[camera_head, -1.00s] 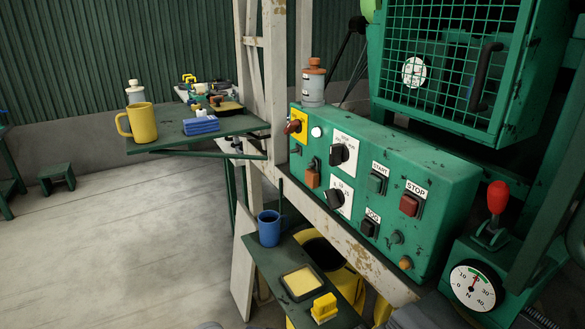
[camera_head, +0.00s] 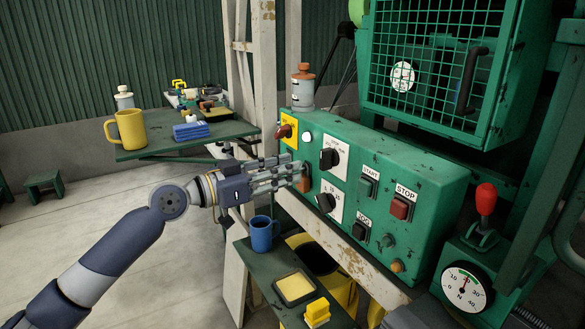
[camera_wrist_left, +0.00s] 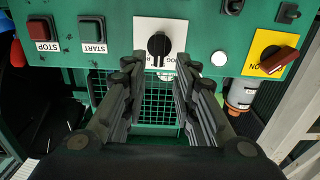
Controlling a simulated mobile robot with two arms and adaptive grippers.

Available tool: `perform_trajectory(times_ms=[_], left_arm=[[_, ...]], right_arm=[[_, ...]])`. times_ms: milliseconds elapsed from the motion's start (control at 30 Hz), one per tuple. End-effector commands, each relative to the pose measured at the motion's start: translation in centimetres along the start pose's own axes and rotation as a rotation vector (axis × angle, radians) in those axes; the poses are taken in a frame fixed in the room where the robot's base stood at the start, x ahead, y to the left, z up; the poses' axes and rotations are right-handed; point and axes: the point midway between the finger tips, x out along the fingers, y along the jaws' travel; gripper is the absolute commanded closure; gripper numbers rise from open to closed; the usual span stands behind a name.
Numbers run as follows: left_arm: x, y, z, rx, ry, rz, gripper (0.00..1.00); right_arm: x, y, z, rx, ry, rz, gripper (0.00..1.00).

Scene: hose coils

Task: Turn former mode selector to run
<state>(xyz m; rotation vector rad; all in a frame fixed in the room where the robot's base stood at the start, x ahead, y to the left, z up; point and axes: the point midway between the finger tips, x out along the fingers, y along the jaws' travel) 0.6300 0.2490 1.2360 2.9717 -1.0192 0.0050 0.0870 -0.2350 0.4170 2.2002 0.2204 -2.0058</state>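The green control panel (camera_head: 400,186) carries two black rotary knobs on white label plates. The upper knob (camera_head: 329,158) appears to be the mode selector, though its label is too small to read fully. In the left wrist view, this black knob (camera_wrist_left: 159,46) stands beyond and roughly midway between the fingertips, its grip about vertical in the picture. The lower knob (camera_head: 325,202) is just right of and below my left gripper (camera_head: 292,176). My left gripper (camera_wrist_left: 158,72) is open and empty, reaching toward the panel, apart from the knob. My right gripper is out of view.
A yellow switch plate with a red handle (camera_head: 285,131), START button (camera_head: 368,187) and STOP button (camera_head: 402,206) sit nearby on the panel. A grey bottle with an orange cap (camera_head: 302,88) stands on top. A blue mug (camera_head: 262,234) stands on a low shelf below my gripper.

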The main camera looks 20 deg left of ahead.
Motion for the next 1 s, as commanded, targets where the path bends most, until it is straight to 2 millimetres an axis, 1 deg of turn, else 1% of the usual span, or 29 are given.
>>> perform_trajectory(times_ms=[167,333,800,1000], left_arm=[[0.9,0.0,-0.3,-0.003,0.001,0.001,0.73],[2.3,0.1,-0.3,-0.003,-0.001,0.002,0.73],[6.1,0.1,-0.2,-0.003,-0.002,0.003,0.73],[7.5,0.1,0.0,-0.002,-0.002,0.002,0.73]], right_arm=[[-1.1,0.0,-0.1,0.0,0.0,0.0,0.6],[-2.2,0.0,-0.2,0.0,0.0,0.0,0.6],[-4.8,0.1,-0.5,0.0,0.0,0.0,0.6],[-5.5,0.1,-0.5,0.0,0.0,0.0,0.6]])
